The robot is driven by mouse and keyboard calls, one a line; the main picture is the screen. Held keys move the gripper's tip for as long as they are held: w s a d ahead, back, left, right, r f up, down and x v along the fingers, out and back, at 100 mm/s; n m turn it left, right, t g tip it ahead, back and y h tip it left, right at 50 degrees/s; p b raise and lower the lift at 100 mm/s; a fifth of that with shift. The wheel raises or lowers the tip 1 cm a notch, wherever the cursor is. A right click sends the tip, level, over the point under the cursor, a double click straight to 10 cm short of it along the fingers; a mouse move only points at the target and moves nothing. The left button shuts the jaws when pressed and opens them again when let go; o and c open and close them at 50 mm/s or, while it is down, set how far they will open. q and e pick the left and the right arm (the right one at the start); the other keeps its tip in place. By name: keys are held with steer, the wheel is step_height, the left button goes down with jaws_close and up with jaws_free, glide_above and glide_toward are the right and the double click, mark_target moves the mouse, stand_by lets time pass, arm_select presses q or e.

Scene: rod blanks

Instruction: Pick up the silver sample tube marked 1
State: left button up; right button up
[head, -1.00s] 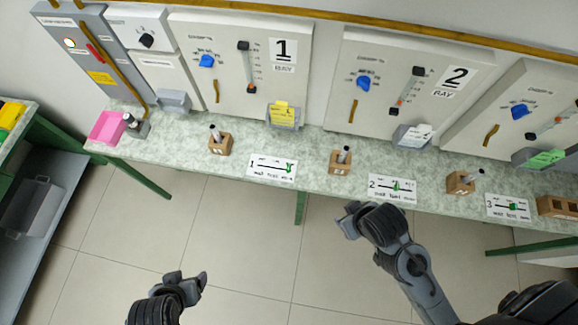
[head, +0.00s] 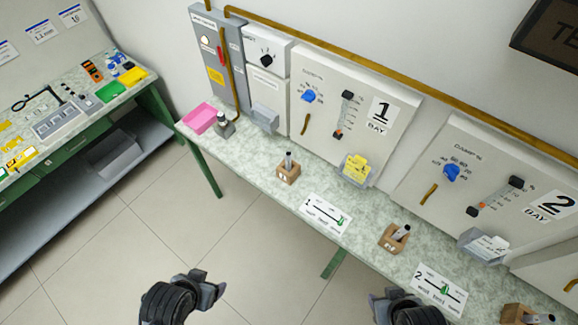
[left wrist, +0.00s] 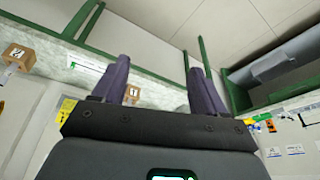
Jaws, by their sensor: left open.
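A silver sample tube (head: 288,158) with a dark top stands in a small wooden block (head: 288,175) on the bench in front of the bay 1 panel. That block, marked 1, also shows in the left wrist view (left wrist: 133,93), partly behind a finger. A second tube (head: 402,232) leans in the block marked 2 (head: 392,241). My left gripper (head: 212,287) is open and empty over the floor, in front of the bench and well short of the block. Its two fingers show apart in the left wrist view (left wrist: 160,68). My right gripper (head: 387,300) is at the lower edge, its jaws unclear.
The bench (head: 250,172) also bears a pink tray (head: 199,118), a dark small container (head: 224,125) and label cards (head: 326,213). Panels with knobs stand behind it. A second bench (head: 100,110) with coloured bins is at the left. The floor between is clear.

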arm_select(q)
steer(key=shift+a, duration=0.15)
stand_by(0.3)
steer(key=shift+c, duration=1.5)
